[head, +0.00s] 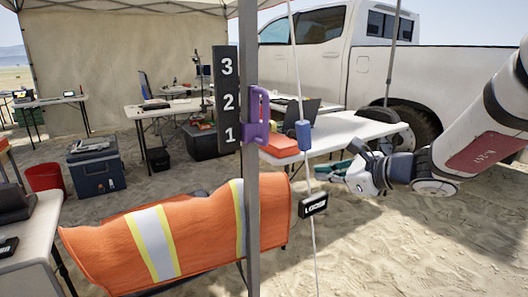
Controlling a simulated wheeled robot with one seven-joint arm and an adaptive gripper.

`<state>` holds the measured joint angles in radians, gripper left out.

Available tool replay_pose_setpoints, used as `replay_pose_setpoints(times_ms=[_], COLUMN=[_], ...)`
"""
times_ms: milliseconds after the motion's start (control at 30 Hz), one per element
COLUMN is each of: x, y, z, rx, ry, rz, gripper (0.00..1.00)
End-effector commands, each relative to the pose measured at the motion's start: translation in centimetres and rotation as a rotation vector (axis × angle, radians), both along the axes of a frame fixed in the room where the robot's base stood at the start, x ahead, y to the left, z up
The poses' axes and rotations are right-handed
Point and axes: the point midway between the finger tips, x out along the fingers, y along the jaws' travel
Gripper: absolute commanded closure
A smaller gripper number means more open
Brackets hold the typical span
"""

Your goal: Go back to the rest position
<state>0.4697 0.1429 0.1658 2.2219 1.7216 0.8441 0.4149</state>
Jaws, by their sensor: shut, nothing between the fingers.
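My arm reaches in from the right edge of the head view. My gripper (350,163) is at its end, pointing left, in front of the white table by the truck. Its fingers are small and partly merge with dark and teal shapes behind or beside them. I see nothing held in it. It is apart from the grey pole to its left.
A grey tent pole (250,220) carries a 3-2-1 sign (228,100) and a purple clamp (257,115). Beside it hangs a cord with a "LOOSE" tag (313,205). An orange striped cloth (190,235) is at front left. Sand lies open at lower right.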

Motion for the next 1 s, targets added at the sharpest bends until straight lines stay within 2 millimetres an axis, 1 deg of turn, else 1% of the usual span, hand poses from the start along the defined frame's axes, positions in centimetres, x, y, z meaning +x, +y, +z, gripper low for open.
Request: replay_pose_setpoints(times_ms=[33,67,100,167,200,267,300,367,400,467,500,600,700,800,1000], x=[-2.3,-3.7,-5.8,-9.0,-11.2,-14.5,-16.8,-20.1,-22.2,-25.3,-27.2,-31.2,-34.2,-36.4,-39.6], y=[2.4,3.6,5.1,7.0,8.0,9.0,9.5,9.8,9.7,9.2,8.6,6.7,4.6,2.5,-1.7], z=[1.0,1.3,1.6,1.8,1.8,1.5,1.3,0.8,0.3,-0.3,-0.7,-1.8,-2.5,-3.0,-3.6], rx=[-0.086,-0.14,-0.212,-0.32,-0.393,-0.499,-0.568,-0.674,-0.744,-0.848,-0.916,-1.072,-1.2,-1.306,-1.496], ry=[-0.036,-0.053,-0.078,-0.112,-0.133,-0.162,-0.18,-0.203,-0.217,-0.234,-0.243,-0.253,-0.251,-0.24,-0.205], rz=[0.109,0.175,0.267,0.401,0.489,0.619,0.706,0.832,0.913,1.035,1.113,1.284,1.418,1.527,1.703], gripper=[1.0,1.0,1.0,1.0,1.0,1.0,1.0,1.0,1.0,1.0,1.0,1.0,1.0,1.0,1.0])
